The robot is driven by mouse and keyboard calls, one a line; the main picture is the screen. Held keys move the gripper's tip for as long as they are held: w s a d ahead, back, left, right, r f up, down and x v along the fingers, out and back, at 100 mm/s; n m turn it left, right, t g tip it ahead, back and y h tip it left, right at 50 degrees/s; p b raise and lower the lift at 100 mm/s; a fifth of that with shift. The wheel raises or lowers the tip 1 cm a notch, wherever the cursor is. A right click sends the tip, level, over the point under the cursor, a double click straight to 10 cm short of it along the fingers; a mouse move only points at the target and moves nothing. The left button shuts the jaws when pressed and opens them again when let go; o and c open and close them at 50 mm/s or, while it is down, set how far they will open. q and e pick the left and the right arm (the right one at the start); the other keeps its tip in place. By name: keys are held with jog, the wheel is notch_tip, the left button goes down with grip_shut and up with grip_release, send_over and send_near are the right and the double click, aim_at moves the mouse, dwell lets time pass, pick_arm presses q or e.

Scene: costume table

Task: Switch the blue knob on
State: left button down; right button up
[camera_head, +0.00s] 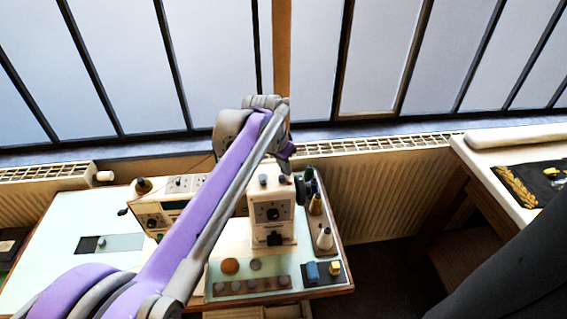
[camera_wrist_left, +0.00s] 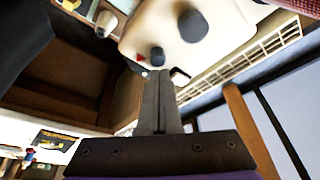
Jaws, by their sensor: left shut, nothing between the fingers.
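A cream sewing machine (camera_head: 272,212) stands on the table, with small knobs on its top. A grey-blue knob (camera_head: 263,180) shows on top at the left in the head view. In the left wrist view, a small dark blue-grey knob (camera_wrist_left: 157,56) stands just beyond my fingertips, and a larger dark knob (camera_wrist_left: 193,25) stands behind it. I cannot tell whether my fingers touch the small knob. My left gripper (camera_head: 288,153) points down over the machine's top; its fingers (camera_wrist_left: 160,75) are shut and empty. My right gripper is not in view.
The light green table (camera_head: 60,240) holds thread spools (camera_head: 325,238) at the machine's right and a blue block (camera_head: 313,271) at the front right. A radiator (camera_head: 375,195) and windows stand behind. A second table (camera_head: 510,145) is at the right.

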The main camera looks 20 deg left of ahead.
pick_arm(q)
jog(key=shift+s+a, duration=0.4)
jog(key=shift+a, duration=0.45)
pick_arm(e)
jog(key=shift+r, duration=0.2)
